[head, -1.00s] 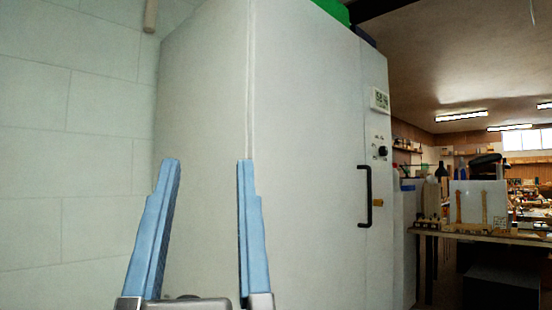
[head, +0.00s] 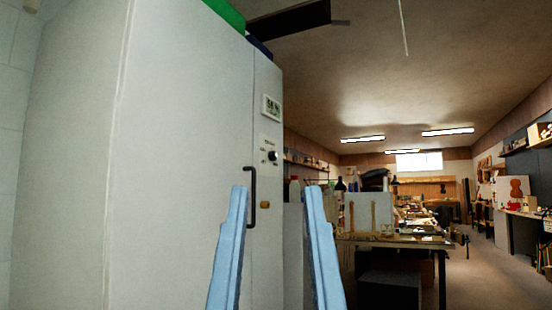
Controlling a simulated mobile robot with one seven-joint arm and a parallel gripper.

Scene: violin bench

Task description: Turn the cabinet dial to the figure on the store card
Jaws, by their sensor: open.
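The tall white cabinet (head: 180,140) fills the left half of the head view. Its black dial (head: 273,156) sits on a narrow side panel, below a small digital display (head: 271,108). The marks around the dial are too small to read. A black bar handle (head: 252,197) is on the door edge, with a brass-coloured piece (head: 265,205) beside it. My gripper (head: 272,190) is open and empty, its two blue fingers pointing up in front of the cabinet's right edge, below the dial. I cannot make out a store card.
A workbench (head: 395,240) with violin parts and tools stands beyond the cabinet to the right. Open floor (head: 490,275) runs along the right side. Green (head: 226,14) and dark items lie on top of the cabinet.

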